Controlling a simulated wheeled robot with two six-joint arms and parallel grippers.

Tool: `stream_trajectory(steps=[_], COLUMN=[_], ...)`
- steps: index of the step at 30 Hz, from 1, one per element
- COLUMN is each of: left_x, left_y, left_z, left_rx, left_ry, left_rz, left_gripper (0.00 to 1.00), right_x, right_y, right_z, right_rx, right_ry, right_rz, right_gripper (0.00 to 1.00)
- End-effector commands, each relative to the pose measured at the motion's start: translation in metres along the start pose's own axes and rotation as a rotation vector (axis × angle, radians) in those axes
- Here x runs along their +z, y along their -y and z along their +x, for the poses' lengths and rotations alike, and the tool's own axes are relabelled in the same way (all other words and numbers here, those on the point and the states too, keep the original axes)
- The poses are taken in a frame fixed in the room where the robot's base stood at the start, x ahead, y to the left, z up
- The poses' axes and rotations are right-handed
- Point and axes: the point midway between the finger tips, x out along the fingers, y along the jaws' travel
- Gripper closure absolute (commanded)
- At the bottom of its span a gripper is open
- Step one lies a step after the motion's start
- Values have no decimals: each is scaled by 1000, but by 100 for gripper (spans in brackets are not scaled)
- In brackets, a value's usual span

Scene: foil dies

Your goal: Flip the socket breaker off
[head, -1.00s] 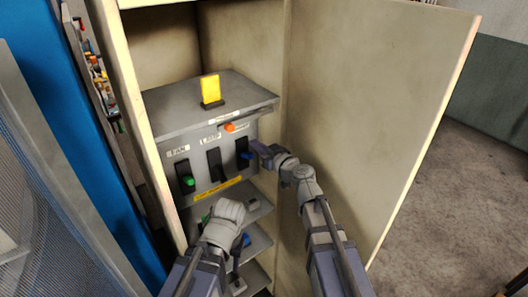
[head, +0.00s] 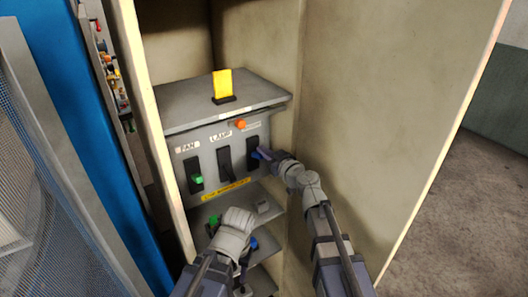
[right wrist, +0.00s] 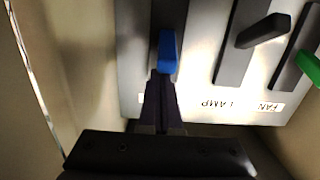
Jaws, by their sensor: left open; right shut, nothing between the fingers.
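The breaker panel (head: 208,152) in the cabinet has labelled switches: FAN with a green lever (head: 198,180), LAMP with a black lever (head: 226,162), and at the right one with a blue lever (head: 255,156). The right switch's label is too small to read in the head view. My right gripper (head: 264,153) is shut and empty, its fingertips at the blue lever. In the right wrist view, upside down, the shut fingers (right wrist: 163,85) end close against the blue lever (right wrist: 168,52); contact is unclear. My left gripper (head: 241,268) is open, pointing down below the panel.
A yellow card (head: 222,84) stands on top of the panel box, and an orange knob (head: 240,124) sits near its upper edge. Lower shelves (head: 265,219) hold small parts. The open cabinet door (head: 385,110) flanks my right arm. A blue post (head: 85,130) stands left.

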Motion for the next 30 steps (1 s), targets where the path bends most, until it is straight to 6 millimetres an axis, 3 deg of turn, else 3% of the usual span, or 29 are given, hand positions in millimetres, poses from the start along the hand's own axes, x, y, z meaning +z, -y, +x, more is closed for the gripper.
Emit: stream_trajectory(steps=[14, 30], left_x=[-1, -3], left_y=[-1, -4], left_z=[12, 45], left_rx=[0, 0], left_ry=[0, 0], left_rz=[2, 1], left_gripper=[53, 53], right_x=[13, 47], right_y=[0, 0], right_z=[-6, -12], right_rx=[0, 0], right_ry=[0, 0], right_rz=[0, 0], right_gripper=[100, 100])
